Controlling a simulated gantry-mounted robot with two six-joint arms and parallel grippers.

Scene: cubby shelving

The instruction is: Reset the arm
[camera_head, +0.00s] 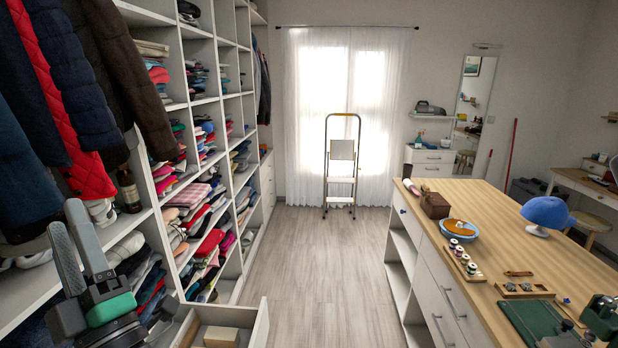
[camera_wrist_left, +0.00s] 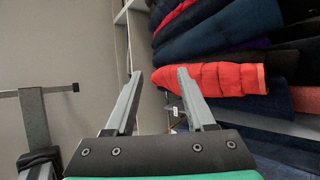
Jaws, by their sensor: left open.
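My left gripper (camera_head: 65,216) is in the lower left of the head view, in front of the cubby shelving (camera_head: 175,106). Its two grey fingers point up and are apart, with nothing between them. In the left wrist view the gripper (camera_wrist_left: 159,76) is also open and empty. My right gripper is not in view.
Jackets (camera_head: 65,90) hang beside and above my left gripper. An open drawer (camera_head: 262,325) juts out at the bottom. A wooden-topped counter (camera_head: 480,205) with a blue cap (camera_head: 547,212) stands at right. The floor (camera_head: 320,260) between is clear up to a stepladder (camera_head: 341,180).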

